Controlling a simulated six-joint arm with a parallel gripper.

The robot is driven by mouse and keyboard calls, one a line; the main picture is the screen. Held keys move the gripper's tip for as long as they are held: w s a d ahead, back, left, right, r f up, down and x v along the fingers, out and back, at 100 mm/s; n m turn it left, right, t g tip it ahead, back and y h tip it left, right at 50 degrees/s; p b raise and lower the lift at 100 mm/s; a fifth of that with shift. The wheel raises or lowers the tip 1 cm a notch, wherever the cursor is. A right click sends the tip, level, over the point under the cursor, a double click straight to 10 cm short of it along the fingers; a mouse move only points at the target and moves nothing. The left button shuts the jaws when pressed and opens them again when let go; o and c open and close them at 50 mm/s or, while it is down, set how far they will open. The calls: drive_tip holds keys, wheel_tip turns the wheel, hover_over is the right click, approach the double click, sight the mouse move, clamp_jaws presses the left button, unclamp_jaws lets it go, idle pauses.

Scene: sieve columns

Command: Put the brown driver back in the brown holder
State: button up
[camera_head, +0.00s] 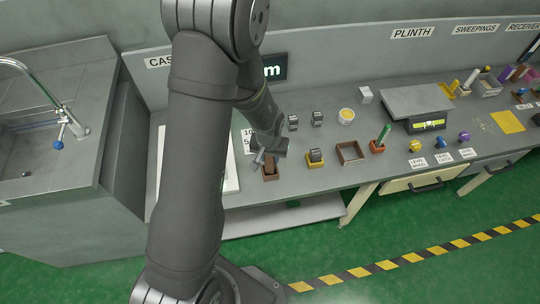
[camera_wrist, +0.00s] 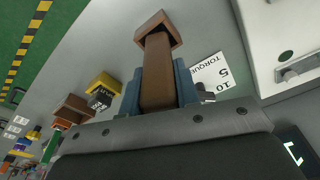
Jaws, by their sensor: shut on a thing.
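The brown driver (camera_wrist: 157,80) is between the two blue fingers of my gripper (camera_wrist: 158,88) in the wrist view, and the gripper is shut on it. The driver's far end reaches the small square brown holder (camera_wrist: 168,24). The end looks within or right over the holder's opening; how deep it sits I cannot tell. In the head view my gripper (camera_head: 262,157) is above the brown holder (camera_head: 271,177) at the bench's front edge. The driver (camera_head: 270,164) shows there as a short brown piece between gripper and holder.
A yellow holder with a dark block (camera_head: 315,158) stands to the right, then an open brown tray (camera_head: 350,153) and an orange holder with a green-handled tool (camera_head: 382,138). A torque label (camera_wrist: 209,72) lies beside the driver. A sink (camera_head: 60,110) is at the left.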

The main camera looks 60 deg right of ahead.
drive_tip(key=o, duration=1.1)
drive_tip(key=r, duration=0.4)
drive_tip(key=a+r, duration=0.1)
drive_tip(key=r, duration=0.7)
drive_tip(key=shift+s+a, duration=0.2)
drive_tip(key=shift+s, duration=0.1)
drive_tip(key=f, duration=0.4)
drive_tip(key=d+f, duration=0.1)
drive_tip(key=f, duration=0.6)
drive_tip(key=shift+w+d+f, duration=0.25)
drive_tip(key=shift+w+f, duration=0.05)
drive_tip(key=shift+f, duration=0.1)
drive_tip(key=shift+r, duration=0.8)
drive_tip(key=shift+f, duration=0.1)
